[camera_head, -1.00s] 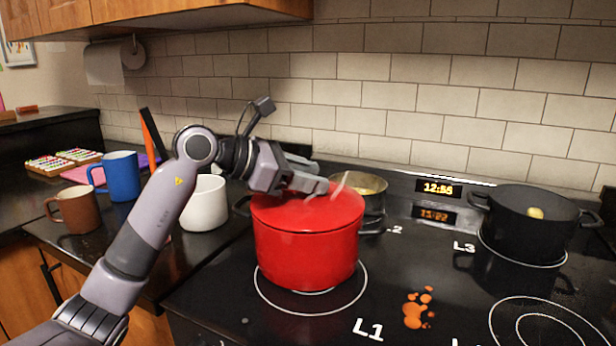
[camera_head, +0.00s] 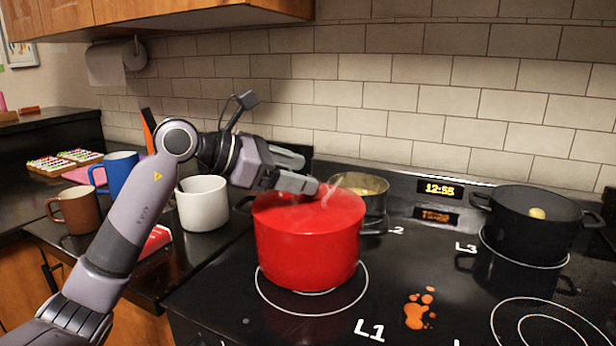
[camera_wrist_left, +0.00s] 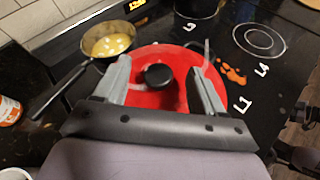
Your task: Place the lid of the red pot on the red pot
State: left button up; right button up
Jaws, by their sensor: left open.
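The red pot (camera_head: 307,255) stands upright on the burner marked L1 in the head view. Its red lid (camera_head: 335,213) covers the top of the pot and looks about level; whether it is fully seated is hard to tell. In the left wrist view the lid (camera_wrist_left: 168,58) shows as a red disc with a black knob (camera_wrist_left: 158,76). My left gripper (camera_head: 303,174) is just above the lid, at its back left side. Its fingers (camera_wrist_left: 160,68) are open, one on each side of the knob, with gaps between. My right gripper is not in view.
A pan with yellowish food (camera_head: 362,191) stands close behind the red pot. A black pot (camera_head: 525,228) is at the right on L3. A white mug (camera_head: 203,207), brown mug (camera_head: 75,210) and blue mug (camera_head: 120,172) stand left. An orange spill (camera_head: 416,310) marks the stovetop.

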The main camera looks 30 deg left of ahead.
pick_arm(q)
jog(key=b+v, duration=0.1)
jog(key=v, duration=0.8)
jog(key=shift+s, duration=0.1)
